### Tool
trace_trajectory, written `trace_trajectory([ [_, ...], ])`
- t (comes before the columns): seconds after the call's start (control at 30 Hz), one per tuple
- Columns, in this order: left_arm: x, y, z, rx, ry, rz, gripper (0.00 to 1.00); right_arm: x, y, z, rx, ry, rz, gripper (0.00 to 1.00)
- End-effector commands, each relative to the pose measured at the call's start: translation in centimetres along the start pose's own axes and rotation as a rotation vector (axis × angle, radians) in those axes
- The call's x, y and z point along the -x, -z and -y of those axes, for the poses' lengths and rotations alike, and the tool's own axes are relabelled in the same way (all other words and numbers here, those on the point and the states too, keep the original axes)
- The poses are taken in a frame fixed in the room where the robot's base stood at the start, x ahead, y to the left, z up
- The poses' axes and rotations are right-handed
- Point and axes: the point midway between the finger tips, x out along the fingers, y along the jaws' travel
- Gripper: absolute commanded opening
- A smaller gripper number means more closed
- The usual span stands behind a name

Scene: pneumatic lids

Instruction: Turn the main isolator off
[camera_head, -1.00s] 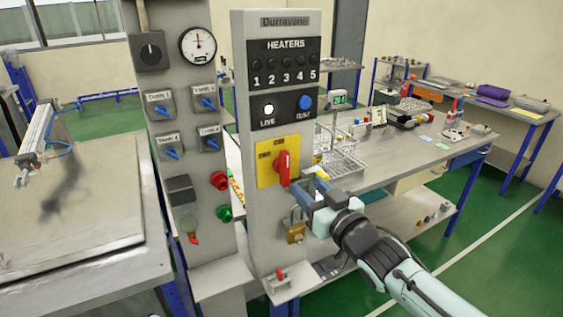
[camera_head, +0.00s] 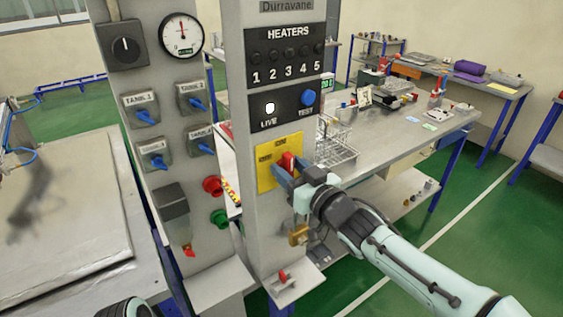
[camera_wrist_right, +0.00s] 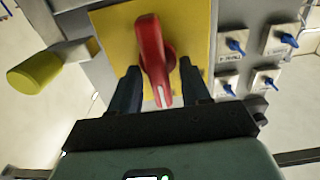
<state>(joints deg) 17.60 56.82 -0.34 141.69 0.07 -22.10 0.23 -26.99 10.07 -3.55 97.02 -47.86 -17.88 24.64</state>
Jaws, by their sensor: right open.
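The main isolator is a red rotary handle (camera_head: 288,162) on a yellow plate (camera_head: 266,178), low on the grey Durravane panel. In the right wrist view the red handle (camera_wrist_right: 152,55) stands roughly upright, with a white mark at its lower tip. My right gripper (camera_head: 289,174) is at the handle in the head view. In the right wrist view its two dark fingers (camera_wrist_right: 157,90) are open, one on each side of the handle, with visible gaps. In the head view the fingers partly hide the handle. My left gripper is not in view.
A brass padlock (camera_head: 299,235) hangs below the yellow plate. Left of the panel, a second grey column carries a pressure gauge (camera_head: 182,35), several blue switches, and red (camera_head: 212,185) and green (camera_head: 218,217) buttons. A workbench (camera_head: 400,140) with wire baskets stands behind my right arm.

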Motion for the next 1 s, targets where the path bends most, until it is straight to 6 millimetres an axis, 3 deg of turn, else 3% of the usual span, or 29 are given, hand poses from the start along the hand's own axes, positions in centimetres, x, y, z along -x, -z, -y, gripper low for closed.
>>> trace_trajectory([
  [0.4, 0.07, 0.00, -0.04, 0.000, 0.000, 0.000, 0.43, 0.00, -0.05, -0.09, 0.000, 0.000, 0.001, 0.47],
  [0.47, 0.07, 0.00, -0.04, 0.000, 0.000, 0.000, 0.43, 0.00, -0.04, -0.09, 0.000, 0.000, 0.001, 0.31],
  [0.5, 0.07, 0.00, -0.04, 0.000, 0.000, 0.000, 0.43, 0.00, -0.05, -0.09, 0.000, 0.000, 0.001, 0.17],
  [0.53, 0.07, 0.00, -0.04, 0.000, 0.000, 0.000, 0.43, 0.00, -0.04, -0.09, 0.000, 0.000, 0.001, 0.12],
  [1.0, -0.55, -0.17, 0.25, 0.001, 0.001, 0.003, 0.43, 0.02, -0.17, -0.01, 0.094, -0.001, 0.001, 0.12],
])
